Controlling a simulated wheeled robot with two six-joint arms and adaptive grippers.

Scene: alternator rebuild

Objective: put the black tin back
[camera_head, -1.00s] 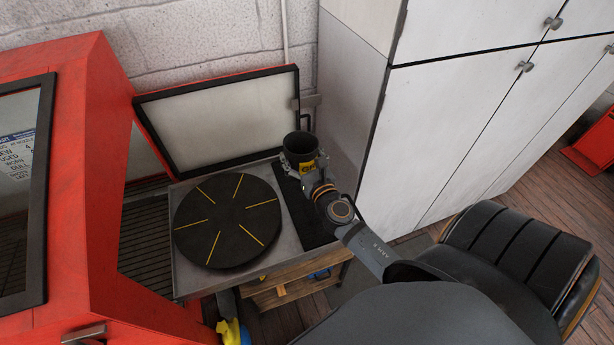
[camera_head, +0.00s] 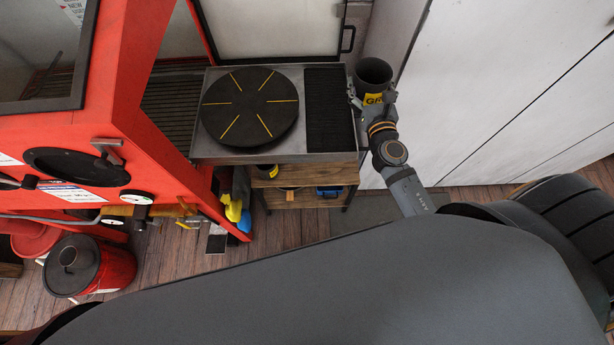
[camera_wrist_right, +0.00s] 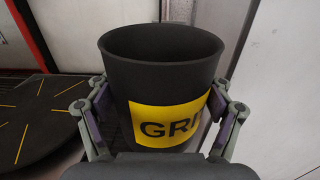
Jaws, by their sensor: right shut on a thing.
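In the right wrist view the tin (camera_wrist_right: 160,75) fills the middle, with a finger of the right gripper (camera_wrist_right: 160,115) on each side. The tin looks empty near its rim; its bottom is hidden. My left gripper is not in view.
A dark turntable (camera_head: 250,108) with yellow lines sits on the bench (camera_head: 205,155), beside a black ribbed mat (camera_head: 328,110). A red cabinet (camera_head: 130,100) stands left, white cupboards (camera_head: 490,90) right. A red bucket (camera_head: 105,268) is on the floor.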

